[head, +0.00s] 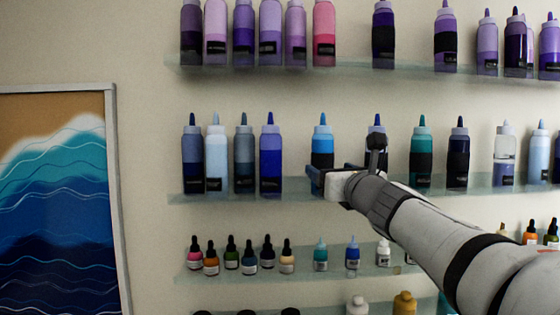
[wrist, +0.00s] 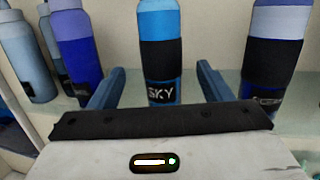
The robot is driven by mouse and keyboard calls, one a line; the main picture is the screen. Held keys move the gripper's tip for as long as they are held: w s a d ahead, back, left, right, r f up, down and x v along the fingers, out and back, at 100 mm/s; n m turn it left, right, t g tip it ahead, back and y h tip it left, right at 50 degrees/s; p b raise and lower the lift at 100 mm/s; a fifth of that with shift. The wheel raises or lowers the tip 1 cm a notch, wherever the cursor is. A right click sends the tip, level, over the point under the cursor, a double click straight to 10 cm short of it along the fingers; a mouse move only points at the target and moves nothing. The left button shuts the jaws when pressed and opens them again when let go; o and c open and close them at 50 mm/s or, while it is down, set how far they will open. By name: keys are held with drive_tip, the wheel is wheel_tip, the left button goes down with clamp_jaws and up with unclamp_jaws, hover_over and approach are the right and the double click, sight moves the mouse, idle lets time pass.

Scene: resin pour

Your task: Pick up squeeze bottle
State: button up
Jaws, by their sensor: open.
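The squeeze bottle in line with my gripper is bright blue with a black band and a label reading "SKY". It stands upright on the middle glass shelf in the head view (head: 322,146). In the wrist view the same bottle (wrist: 164,58) rises between my two blue fingers. My gripper (wrist: 158,82) is open, with one finger on each side of the bottle's lower part. I cannot tell whether either finger touches it. In the head view my gripper (head: 314,180) is at the bottle's base and hides its lower end.
A dark-banded bottle (wrist: 273,55) stands close on the right in the wrist view, and a deep blue bottle (wrist: 76,55) on the left. The middle glass shelf (head: 225,192) holds several more bottles. Small dropper bottles (head: 268,253) stand on the shelf below. A framed wave painting (head: 55,200) hangs left.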

sight(321, 126)
drive_tip(key=p+x, duration=0.1)
drive_tip(key=x, duration=0.3)
drive_tip(key=p+x, duration=0.1)
drive_tip(key=x, duration=0.2)
drive_tip(key=shift+w+r, duration=0.25)
drive_tip(key=shift+w, duration=0.15)
drive_tip(key=shift+s, duration=0.1)
drive_tip(key=c, duration=1.2)
drive_tip(key=shift+r, duration=0.1)
drive_tip(key=shift+s+r, duration=0.15)
drive_tip(key=shift+r, duration=0.05)
wheel_tip(321, 126, up, 7)
drive_tip(key=p, duration=0.2)
drive_tip(key=shift+s+r+p, duration=0.1)
drive_tip(key=shift+s+p, duration=0.05)
drive_tip(key=shift+p, duration=0.2)
drive_tip(key=a+v, duration=0.1)
drive_tip(key=v, duration=0.5)
drive_tip(key=a+r+b+v, duration=0.1)
drive_tip(key=v, duration=0.5)
drive_tip(key=s+a+v, duration=0.1)
drive_tip(key=v, duration=0.6)
drive_tip(key=shift+a+r, duration=0.4)
